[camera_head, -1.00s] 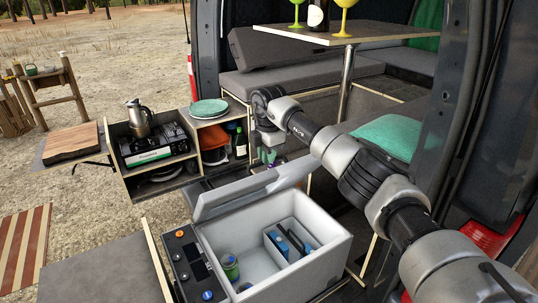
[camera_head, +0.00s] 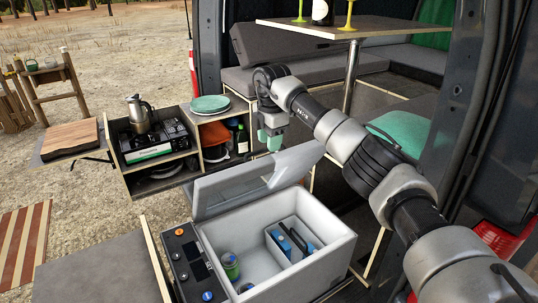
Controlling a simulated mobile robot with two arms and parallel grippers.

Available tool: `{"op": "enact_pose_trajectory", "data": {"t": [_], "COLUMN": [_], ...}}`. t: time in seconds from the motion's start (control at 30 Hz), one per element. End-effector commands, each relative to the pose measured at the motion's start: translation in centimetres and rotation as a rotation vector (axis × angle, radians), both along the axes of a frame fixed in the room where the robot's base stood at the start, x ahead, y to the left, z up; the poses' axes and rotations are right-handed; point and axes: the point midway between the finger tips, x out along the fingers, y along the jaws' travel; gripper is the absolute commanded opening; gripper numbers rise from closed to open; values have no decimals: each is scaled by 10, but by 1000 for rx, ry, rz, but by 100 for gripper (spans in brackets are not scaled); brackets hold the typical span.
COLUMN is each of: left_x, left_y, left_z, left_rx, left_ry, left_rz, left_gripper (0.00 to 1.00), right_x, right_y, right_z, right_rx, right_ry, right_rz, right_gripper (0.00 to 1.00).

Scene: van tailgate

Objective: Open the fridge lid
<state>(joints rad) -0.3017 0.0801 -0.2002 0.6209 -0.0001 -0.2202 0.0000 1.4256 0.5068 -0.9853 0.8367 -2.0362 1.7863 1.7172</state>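The fridge is a white cool box (camera_head: 328,250) with an open top, low in the middle of the head view. Its grey lid (camera_head: 232,190) is raised and tilted back along the far side. A green can (camera_head: 231,266) and a divider with blue items (camera_head: 291,241) show inside. My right gripper (camera_head: 273,146), with teal-green fingers, points down just above and behind the lid's upper edge. Whether it touches the lid and how far its fingers are apart cannot be made out. My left gripper is out of view.
A slide-out kitchen with a stove and a moka pot (camera_head: 139,115) and teal plates (camera_head: 210,104) stands left of my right gripper. A table (camera_head: 350,28) with glasses and a bottle is at the back. A grey panel (camera_head: 95,265) lies left of the fridge.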

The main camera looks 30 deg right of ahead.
Motion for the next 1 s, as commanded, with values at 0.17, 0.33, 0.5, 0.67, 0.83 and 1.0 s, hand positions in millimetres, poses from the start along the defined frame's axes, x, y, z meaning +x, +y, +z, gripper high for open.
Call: {"op": "enact_pose_trajectory", "data": {"t": [0.17, 0.33, 0.5, 0.67, 0.83, 1.0], "left_x": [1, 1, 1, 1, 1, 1], "left_y": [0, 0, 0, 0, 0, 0], "left_z": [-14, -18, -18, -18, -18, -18], "left_rx": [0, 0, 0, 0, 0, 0], "left_ry": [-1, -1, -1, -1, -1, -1], "left_rz": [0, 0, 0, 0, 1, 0], "left_gripper": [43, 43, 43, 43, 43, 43], "right_x": [-2, -4, -4, -4, -4, -2], "right_y": [0, 1, 1, 1, 1, 7], "right_z": [34, 55, 62, 62, 62, 56], "right_rx": [0, 0, 0, 0, 0, 15], "right_ry": [-4, -1, 0, 0, 0, -10], "right_rz": [-1, -1, 0, 0, 0, 24], "right_gripper": [38, 38, 38, 38, 38, 38]}}
